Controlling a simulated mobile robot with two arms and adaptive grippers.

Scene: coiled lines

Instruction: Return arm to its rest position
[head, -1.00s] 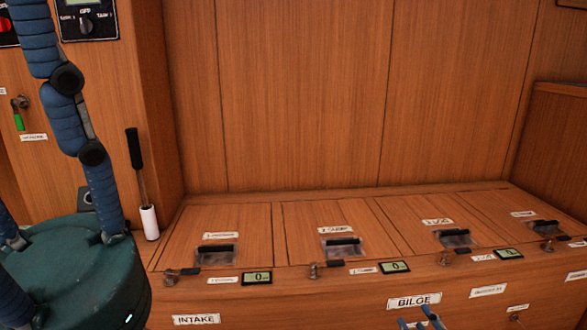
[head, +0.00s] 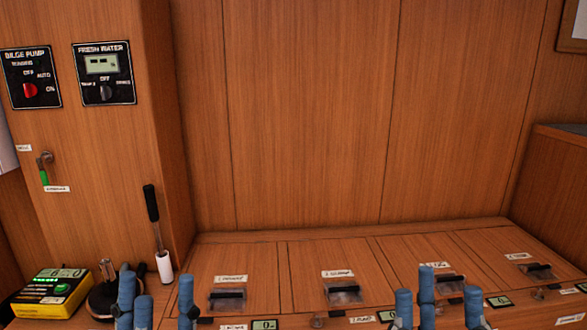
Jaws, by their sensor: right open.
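My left gripper (head: 165,305) is at the bottom edge left of centre. Its blue fingers point up, stand apart with a gap between them, and hold nothing that I can see. My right gripper (head: 439,303) is at the bottom edge right of centre. Its blue fingers are spread and empty, in front of the counter. Both palms and the arms behind them are cut off by the frame's lower edge.
A wooden counter with several latched hatches (head: 340,292) runs across the bottom. A yellow meter (head: 50,300), a black round-based object (head: 104,298) and a black-handled tool (head: 157,230) stand at left. The bilge pump panel (head: 31,78) and fresh water panel (head: 104,72) are on the wall.

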